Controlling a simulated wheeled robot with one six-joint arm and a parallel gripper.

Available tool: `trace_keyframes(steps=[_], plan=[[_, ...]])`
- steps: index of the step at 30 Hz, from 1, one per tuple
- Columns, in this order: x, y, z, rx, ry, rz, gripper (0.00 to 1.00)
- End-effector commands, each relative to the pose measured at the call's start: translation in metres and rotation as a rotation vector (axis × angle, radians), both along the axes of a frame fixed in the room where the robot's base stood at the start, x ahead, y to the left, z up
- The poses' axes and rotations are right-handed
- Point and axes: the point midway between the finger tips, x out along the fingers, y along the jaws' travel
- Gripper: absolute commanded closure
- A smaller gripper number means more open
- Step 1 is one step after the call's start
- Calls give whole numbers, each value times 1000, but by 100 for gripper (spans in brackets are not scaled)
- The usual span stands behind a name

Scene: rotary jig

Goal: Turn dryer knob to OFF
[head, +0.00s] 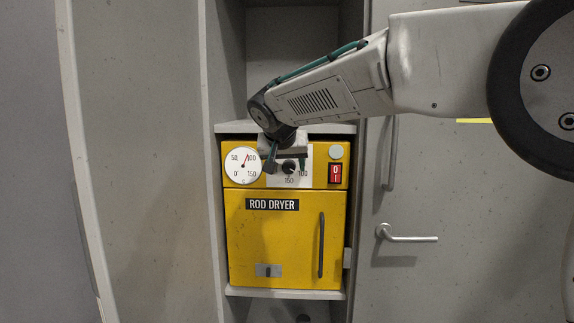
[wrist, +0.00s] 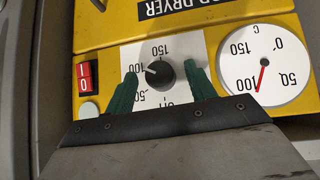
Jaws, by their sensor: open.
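The black round dryer knob (wrist: 160,74) sits on a white dial plate on the yellow rod dryer (head: 285,235). In the wrist view, which shows the panel upside down, the knob's white mark points toward 100. The OFF label at the lower edge of the plate is partly hidden. My gripper (wrist: 163,76) is open, its green fingers on either side of the knob, with a visible gap on both sides.
A round gauge (head: 243,164) is left of the knob, its red needle near 100. A red rocker switch (head: 335,173) and a pale round button (head: 335,152) are to the right. The dryer stands in a grey cabinet bay, shelf above, with a door handle (head: 405,236) at right.

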Motion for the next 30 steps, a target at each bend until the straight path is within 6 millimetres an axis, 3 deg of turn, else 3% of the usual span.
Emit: trace_keyframes(steps=[1,6,19,30], plan=[[0,0,0,0,0,0,48],[0,0,0,0,0,0,90],[0,2,-1,-73,3,1,90],[0,6,-3,-366,14,1,90]])
